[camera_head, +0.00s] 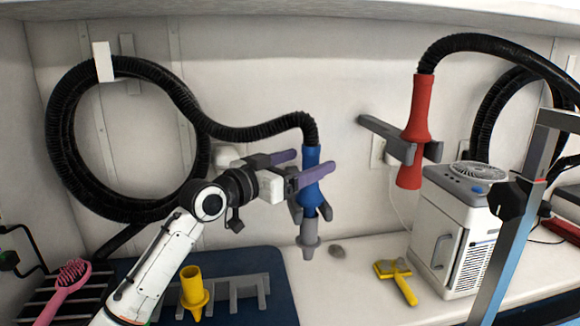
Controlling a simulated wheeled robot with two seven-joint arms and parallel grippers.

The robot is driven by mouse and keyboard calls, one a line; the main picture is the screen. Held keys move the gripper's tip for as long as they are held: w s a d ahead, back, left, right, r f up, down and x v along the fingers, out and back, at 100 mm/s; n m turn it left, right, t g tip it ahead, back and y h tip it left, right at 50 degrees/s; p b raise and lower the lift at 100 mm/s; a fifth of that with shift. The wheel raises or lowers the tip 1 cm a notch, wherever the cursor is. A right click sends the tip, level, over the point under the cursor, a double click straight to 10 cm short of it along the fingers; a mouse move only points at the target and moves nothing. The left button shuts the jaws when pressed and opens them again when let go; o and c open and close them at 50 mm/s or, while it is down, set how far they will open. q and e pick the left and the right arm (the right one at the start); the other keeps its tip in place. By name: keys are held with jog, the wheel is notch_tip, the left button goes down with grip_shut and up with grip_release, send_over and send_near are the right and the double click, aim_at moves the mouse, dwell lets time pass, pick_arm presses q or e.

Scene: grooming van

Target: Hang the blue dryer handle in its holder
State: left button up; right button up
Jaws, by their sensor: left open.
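The blue dryer handle (311,165) hangs upright near the middle of the head view, with a grey nozzle (309,236) pointing down. Its black hose (245,132) runs from its top to the left. Grey holder prongs (296,211) show on both sides of its lower part; the handle appears to sit between them, though the holder's back is hidden. My right gripper is not in view.
A red dryer handle (417,110) hangs in another grey holder (378,128). A white fan-topped machine (455,230) stands at right. On the counter are a yellow tool (397,280), a yellow nozzle (193,289), a grey rack (240,288) and a pink brush (66,290).

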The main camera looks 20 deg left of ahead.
pick_arm(q)
jog(key=shift+v, duration=2)
